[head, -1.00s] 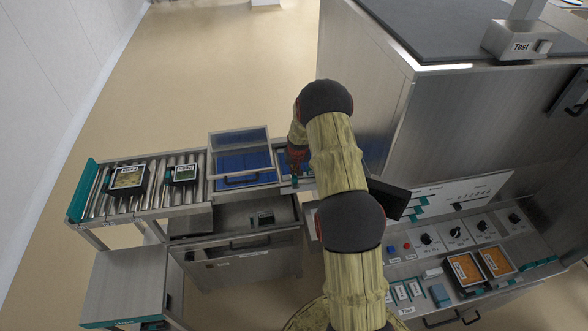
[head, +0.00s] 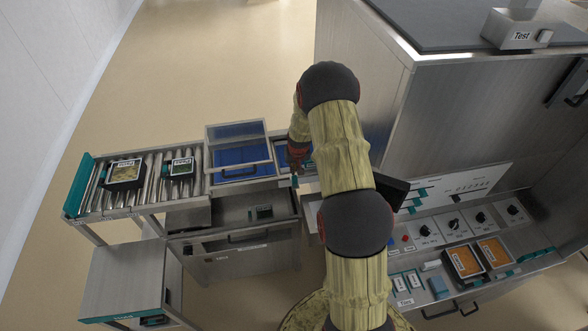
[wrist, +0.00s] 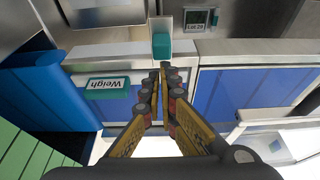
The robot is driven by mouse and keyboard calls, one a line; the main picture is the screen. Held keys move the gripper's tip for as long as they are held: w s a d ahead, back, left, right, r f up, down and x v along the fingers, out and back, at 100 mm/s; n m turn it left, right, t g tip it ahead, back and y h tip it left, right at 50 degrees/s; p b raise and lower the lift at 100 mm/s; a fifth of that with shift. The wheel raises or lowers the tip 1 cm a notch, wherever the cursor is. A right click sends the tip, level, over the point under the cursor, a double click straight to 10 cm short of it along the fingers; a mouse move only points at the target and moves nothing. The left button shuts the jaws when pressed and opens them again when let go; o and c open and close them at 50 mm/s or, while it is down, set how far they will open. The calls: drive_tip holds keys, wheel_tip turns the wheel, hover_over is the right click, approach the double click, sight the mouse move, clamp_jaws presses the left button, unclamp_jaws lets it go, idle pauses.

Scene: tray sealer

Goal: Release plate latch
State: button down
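In the wrist view a teal block-like tab (wrist: 162,42), which looks like the plate latch, stands on a metal edge just beyond my fingertips. My gripper (wrist: 160,72) points at it with its fingers drawn together and nothing visible between them. A small gap seems to separate the tips from the tab; I cannot tell whether they touch. In the head view my gripper (head: 298,160) is at the right end of the blue-plated station, partly hidden by my arm. A small teal piece (head: 294,181) shows just below it.
A clear-lidded frame with a handle (head: 240,172) stands left of my gripper. Two trays (head: 124,174) (head: 179,167) lie on the roller conveyor (head: 146,186). The large metal machine (head: 440,130) and its control panel stand close on the right. A "Weigh" label (wrist: 108,84) is beside my fingers.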

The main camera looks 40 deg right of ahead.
sight(296, 179)
drive_tip(key=v, duration=1)
drive_tip(key=shift+r, duration=0.1)
drive_tip(key=s+a+r+n+t+b, duration=0.1)
drive_tip(key=s+a+r+b, duration=0.3)
drive_tip(key=s+a+b, duration=0.7)
drive_tip(key=s+a+r+n+t+y+b, duration=0.1)
drive_tip(key=s+a+r+n+b, duration=0.3)
drive_tip(key=s+a+b, duration=0.7)
drive_tip(key=s+a, duration=0.7)
drive_tip(key=s, duration=0.1)
drive_tip(key=shift+s+a+r+y, duration=0.3)
drive_tip(key=shift+s+a+r, duration=0.05)
drive_tip(key=shift+s+a, duration=0.05)
